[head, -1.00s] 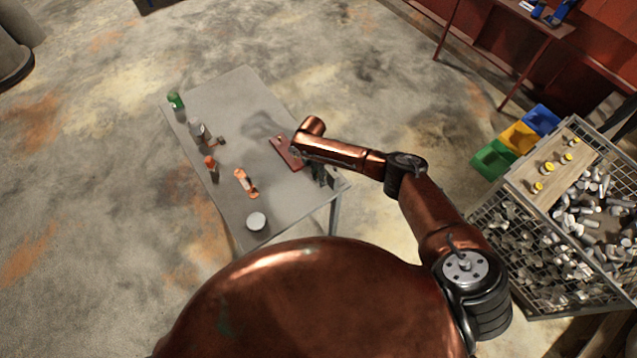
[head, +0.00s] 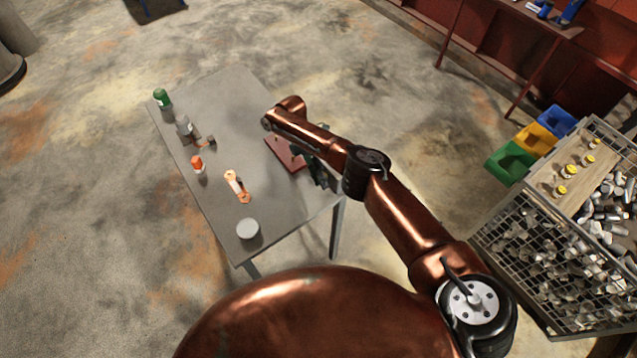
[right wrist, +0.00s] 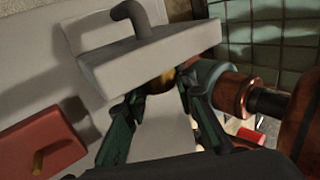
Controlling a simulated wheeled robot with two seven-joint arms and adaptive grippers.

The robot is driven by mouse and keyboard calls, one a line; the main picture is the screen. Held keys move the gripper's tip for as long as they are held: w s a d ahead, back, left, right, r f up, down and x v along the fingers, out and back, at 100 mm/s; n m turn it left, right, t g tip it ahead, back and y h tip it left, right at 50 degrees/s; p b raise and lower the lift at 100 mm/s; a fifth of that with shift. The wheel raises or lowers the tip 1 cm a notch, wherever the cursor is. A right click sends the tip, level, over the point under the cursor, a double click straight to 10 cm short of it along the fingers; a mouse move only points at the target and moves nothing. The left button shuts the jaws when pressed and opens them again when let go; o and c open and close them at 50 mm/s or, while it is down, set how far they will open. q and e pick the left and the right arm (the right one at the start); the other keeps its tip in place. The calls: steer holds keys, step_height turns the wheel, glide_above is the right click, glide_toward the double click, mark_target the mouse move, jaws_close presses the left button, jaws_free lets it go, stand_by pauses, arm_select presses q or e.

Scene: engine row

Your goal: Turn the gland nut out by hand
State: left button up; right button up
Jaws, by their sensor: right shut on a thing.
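In the right wrist view, my right gripper (right wrist: 168,90) has its dark green fingers on either side of a small brass-coloured part (right wrist: 166,80), seemingly the gland nut, and is shut on it. The nut is mostly hidden by the fingers and a pale grey block (right wrist: 150,57) with a bent rod on top. A teal collar (right wrist: 209,75) and a copper-coloured cylinder (right wrist: 232,93) on a dark shaft are close to the right finger. My left gripper is out of view.
A red plate (head: 285,153) lies under my right arm. Along the table's left side stand a green bottle (head: 162,99), a grey bottle (head: 185,127), an orange-capped bottle (head: 197,165), an orange tool (head: 237,186) and a white tin (head: 248,229). A wire crate (head: 540,280) stands right.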

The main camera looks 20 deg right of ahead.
steer(key=shift+d, duration=0.4)
steer(key=o, duration=1)
steer(key=shift+o, duration=1)
steer(key=shift+a, duration=0.25)
steer(key=shift+w+r, duration=0.2)
steer(key=shift+r, duration=0.45)
step_height(320, 180, up, 9)
steer(key=shift+s+f, duration=0.15)
steer(key=shift+f, duration=0.05)
